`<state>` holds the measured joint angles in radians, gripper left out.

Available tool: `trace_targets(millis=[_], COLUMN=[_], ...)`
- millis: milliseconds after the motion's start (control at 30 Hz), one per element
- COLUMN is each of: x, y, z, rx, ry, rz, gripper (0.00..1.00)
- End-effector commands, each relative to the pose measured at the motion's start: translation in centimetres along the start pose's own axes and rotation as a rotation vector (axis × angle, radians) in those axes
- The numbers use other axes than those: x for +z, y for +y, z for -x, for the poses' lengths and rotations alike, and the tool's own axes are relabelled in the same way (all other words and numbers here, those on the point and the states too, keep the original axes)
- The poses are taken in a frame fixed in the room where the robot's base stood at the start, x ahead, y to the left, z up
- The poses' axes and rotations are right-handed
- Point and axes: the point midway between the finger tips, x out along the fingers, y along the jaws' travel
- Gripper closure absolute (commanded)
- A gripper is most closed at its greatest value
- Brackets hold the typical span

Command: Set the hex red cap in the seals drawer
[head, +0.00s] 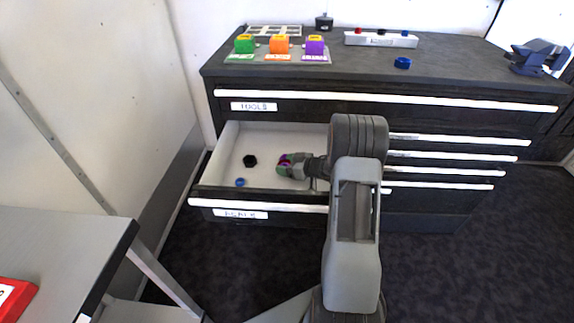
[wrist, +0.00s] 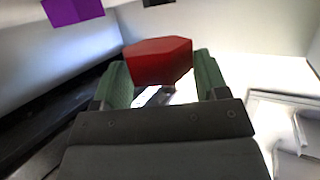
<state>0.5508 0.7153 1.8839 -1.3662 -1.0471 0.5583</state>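The seals drawer (head: 232,150) is pulled open, with white inner walls and a front label (head: 240,214) that looks like "SEALS". My gripper (head: 286,165) is over the right part of the drawer interior, with green fingers. In the wrist view the hex red cap (wrist: 158,62) sits between the two fingertips, which close in on its sides. In the head view only a small reddish patch of the cap shows at the fingers. I cannot tell how high it is above the drawer floor.
A black hex cap (head: 250,161) and a blue cap (head: 240,182) lie in the drawer, left of my gripper. A grey table (head: 60,250) is at left.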

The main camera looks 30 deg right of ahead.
Motion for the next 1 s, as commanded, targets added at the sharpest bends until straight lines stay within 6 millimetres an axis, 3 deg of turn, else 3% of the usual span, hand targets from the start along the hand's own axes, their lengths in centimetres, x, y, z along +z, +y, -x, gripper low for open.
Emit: trace_targets(millis=[33, 233, 467, 600, 1000], x=[0.7, 1.0, 1.0, -0.2, -0.8], y=[-0.3, -0.4, -0.4, -0.4, -0.1], z=[-0.1, -0.1, -0.1, 0.3, 6.4], rx=[-0.004, -0.006, -0.006, -0.006, -0.001], ry=[-0.009, -0.013, -0.014, -0.013, -0.007], rz=[-0.010, -0.013, -0.014, -0.013, -0.009], gripper=[0.28, 0.09, 0.09, 0.09, 0.09])
